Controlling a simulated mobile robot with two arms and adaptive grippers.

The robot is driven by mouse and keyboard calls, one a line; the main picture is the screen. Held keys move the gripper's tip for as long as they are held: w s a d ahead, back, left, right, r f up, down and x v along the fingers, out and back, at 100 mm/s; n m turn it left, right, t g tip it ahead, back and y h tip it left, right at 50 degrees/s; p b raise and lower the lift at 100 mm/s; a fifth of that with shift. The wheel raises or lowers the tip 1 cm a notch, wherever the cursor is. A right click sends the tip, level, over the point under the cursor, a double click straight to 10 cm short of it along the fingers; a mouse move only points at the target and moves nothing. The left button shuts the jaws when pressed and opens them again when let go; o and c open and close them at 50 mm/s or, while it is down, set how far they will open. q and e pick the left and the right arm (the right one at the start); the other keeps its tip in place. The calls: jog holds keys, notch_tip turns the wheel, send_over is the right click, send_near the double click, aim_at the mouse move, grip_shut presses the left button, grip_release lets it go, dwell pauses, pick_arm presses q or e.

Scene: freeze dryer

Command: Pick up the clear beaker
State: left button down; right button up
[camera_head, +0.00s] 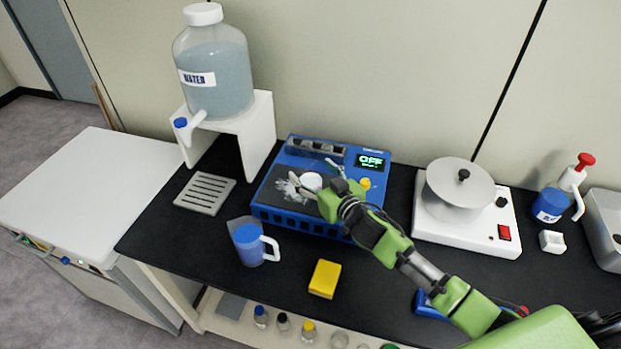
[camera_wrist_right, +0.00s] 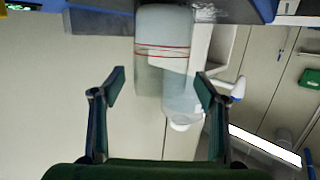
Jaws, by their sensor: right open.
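The clear beaker (camera_wrist_right: 150,75) shows in the right wrist view as a see-through cylinder with thin red lines around it. It stands beyond and between the open fingers of my right gripper (camera_wrist_right: 160,84); whether they touch it I cannot tell. In the head view my right gripper (camera_head: 314,178) is low over the blue device's grey top plate. A pale round shape between its fingers there seems to be the beaker (camera_head: 311,182), largely hidden by the gripper. My left gripper is in neither view.
The blue device (camera_head: 268,207) has an OFF display. A blue jug (camera_head: 250,245) and yellow block (camera_head: 324,279) stand in front. A water bottle (camera_head: 215,75) is on a white stand at left. A white machine (camera_head: 470,236) is at right.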

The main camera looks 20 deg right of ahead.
jog(key=shift+x, duration=0.85)
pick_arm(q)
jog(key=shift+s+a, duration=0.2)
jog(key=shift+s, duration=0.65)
pick_arm(e)
jog(key=c, duration=1.4)
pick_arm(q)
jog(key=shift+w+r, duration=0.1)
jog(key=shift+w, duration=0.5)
pick_arm(e)
jog(key=shift+r, duration=0.15)
